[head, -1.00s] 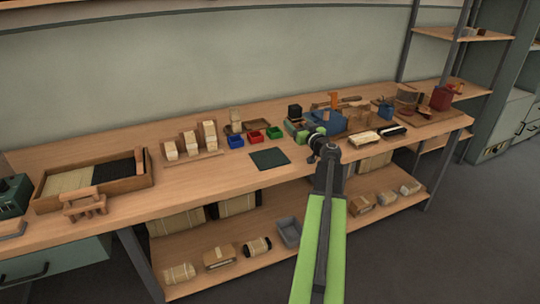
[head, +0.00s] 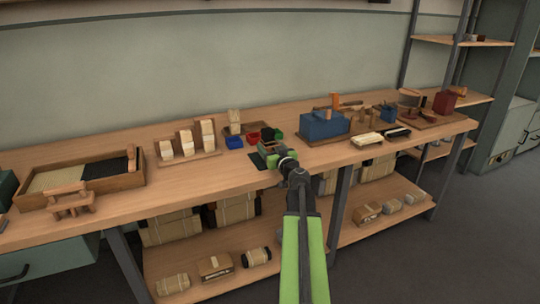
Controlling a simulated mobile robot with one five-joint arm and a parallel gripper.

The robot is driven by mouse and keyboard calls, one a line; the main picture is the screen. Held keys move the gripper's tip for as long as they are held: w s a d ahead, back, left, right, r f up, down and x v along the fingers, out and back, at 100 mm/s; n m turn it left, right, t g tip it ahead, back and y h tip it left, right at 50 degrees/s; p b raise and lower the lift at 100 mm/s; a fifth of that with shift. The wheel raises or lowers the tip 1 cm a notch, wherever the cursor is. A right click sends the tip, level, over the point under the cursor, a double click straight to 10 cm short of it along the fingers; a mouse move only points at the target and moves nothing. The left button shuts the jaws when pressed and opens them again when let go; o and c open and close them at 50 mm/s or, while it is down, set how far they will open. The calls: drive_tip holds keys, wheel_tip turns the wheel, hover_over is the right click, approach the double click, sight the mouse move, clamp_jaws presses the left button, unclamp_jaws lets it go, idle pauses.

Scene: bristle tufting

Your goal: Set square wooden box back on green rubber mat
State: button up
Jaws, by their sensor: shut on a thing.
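My gripper (head: 271,149) is over the workbench, at the green rubber mat (head: 257,161). It is shut on a small dark-topped box (head: 267,134), which I take to be the square wooden box. The gripper and wrist cover much of the box, so its wooden sides hardly show. The box is above or at the mat. I cannot tell whether it touches it. Only the mat's left edge shows, and the rest is hidden behind the gripper and box.
Red and blue bins (head: 235,142) stand just behind and left of the mat. Wooden blocks (head: 186,142) stand on a board further left. A large blue box (head: 324,126) stands to the right. The bench (head: 205,176) is clear in front and left of the mat.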

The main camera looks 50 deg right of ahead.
drive_tip(key=shift+f, duration=0.3)
drive_tip(key=o, duration=1.5)
